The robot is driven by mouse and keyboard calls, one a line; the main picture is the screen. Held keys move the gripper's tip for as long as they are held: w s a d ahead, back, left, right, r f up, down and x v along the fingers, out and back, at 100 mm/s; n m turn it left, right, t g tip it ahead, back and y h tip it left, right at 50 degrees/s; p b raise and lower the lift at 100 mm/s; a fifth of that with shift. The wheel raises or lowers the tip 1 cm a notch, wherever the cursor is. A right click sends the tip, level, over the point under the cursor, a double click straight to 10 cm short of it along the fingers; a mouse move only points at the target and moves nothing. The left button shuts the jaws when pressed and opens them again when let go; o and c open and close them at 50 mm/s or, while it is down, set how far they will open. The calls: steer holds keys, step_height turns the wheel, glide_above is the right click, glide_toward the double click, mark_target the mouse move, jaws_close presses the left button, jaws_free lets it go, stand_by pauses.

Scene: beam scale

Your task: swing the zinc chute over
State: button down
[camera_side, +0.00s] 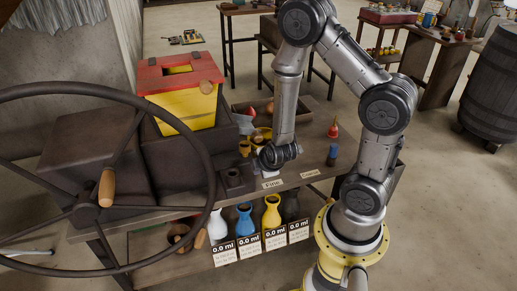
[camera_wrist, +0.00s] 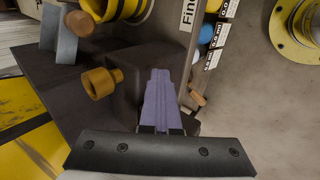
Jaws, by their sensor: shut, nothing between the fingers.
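A grey sheet-metal piece, which looks like the zinc chute (camera_wrist: 66,48), shows at the upper left of the wrist view, with a round wooden knob (camera_wrist: 80,23) by its upper end. In the side view the grey chute (camera_side: 244,125) appears small, left of my forearm, and partly hidden. My gripper (camera_wrist: 160,74) is shut, its purple fingers together and empty. In the wrist view the fingers lie right of the chute and apart from it, over a dark block. In the side view my gripper (camera_side: 264,163) is low over the bench by the dark block, its fingertips hard to make out.
A brass-yellow fitting (camera_wrist: 103,82) stands between chute and fingers. A yellow ringed vessel (camera_wrist: 113,9) is above it. A red-lidded yellow hopper (camera_side: 183,90) and large dark handwheel (camera_side: 105,198) stand left. A blue bottle (camera_side: 333,154) stands right. Several coloured vases fill the lower shelf.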

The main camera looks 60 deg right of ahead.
steer(key=s+d+f+n+t+h, duration=0.2)
steer(key=s+d+f+n+h, duration=0.35)
steer(key=n, duration=0.55)
steer(key=w+r+n+t, duration=0.1)
steer(key=w+a+r+n+t+y, duration=0.1)
steer(key=w+a+r+n+t, duration=0.1)
steer(key=r+t, duration=0.1)
steer(key=shift+w+a+n+y, duration=0.25)
steer(key=shift+n+y, duration=0.1)
steer(key=shift+n, duration=0.05)
steer(key=x, duration=0.9)
steer(key=shift+w+d, duration=0.2)
steer(key=shift+d, duration=0.1)
steer(key=shift+s+d+r, duration=0.15)
steer(key=shift+d+r, duration=0.05)
steer(key=shift+r, duration=0.4)
steer(key=shift+s+d+r, duration=0.15)
steer(key=shift+d+r, duration=0.05)
steer(key=shift+r, duration=0.4)
steer(key=shift+s+d+r, duration=0.15)
steer(key=shift+d+r, duration=0.05)
steer(key=shift+r, duration=0.4)
